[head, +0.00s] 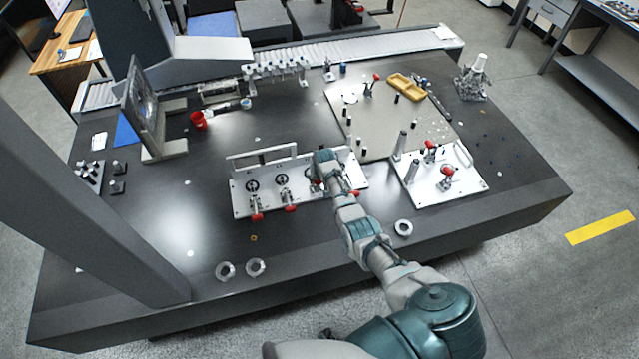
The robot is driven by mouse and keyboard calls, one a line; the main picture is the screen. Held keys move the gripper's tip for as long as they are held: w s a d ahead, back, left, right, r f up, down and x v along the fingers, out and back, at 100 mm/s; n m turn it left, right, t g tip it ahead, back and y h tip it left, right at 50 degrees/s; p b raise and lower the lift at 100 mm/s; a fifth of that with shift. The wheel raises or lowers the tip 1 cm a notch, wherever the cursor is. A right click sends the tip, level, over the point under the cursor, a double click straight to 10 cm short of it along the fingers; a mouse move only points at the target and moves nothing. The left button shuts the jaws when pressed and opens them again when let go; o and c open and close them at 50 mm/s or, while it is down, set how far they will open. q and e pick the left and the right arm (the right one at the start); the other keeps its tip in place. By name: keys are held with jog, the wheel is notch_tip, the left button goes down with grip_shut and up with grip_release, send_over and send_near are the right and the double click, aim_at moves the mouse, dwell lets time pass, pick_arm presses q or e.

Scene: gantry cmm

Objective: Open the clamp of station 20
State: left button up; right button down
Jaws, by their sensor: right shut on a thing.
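A white fixture plate (300,196) with a raised bar at its back lies in the middle of the dark table. Toggle clamps with red handles stand along it: a left clamp (257,216) and a middle clamp (289,208). My right gripper (318,183) is at the right part of this plate, shut on a clamp there. The wrist hides most of the fingers and of that clamp; a bit of red shows just right of the wrist. No station number is readable, so I cannot tell which clamp is station 20. My left gripper is not in view.
A second white plate (465,187) with red-handled clamps lies to the right. A grey plate (375,135) with posts and a yellow tray (407,87) is behind. Metal rings (404,228) lie near the front edge. A grey column (80,215) crosses the left.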

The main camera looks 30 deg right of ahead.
jog(key=shift+w+r, duration=0.1)
jog(key=shift+w, duration=0.3)
jog(key=c, duration=0.7)
grip_release()
jog(key=shift+w, duration=0.1)
jog(key=shift+o, duration=0.5)
jog(key=shift+w+d+f, duration=0.1)
jog(key=shift+f, duration=0.1)
jog(key=shift+r, duration=0.2)
jog(key=d+v, duration=0.1)
jog(key=v, duration=1)
jog(key=shift+s+a+r, duration=0.15)
jog(key=shift+s+a, duration=0.05)
jog(key=shift+a, duration=0.25)
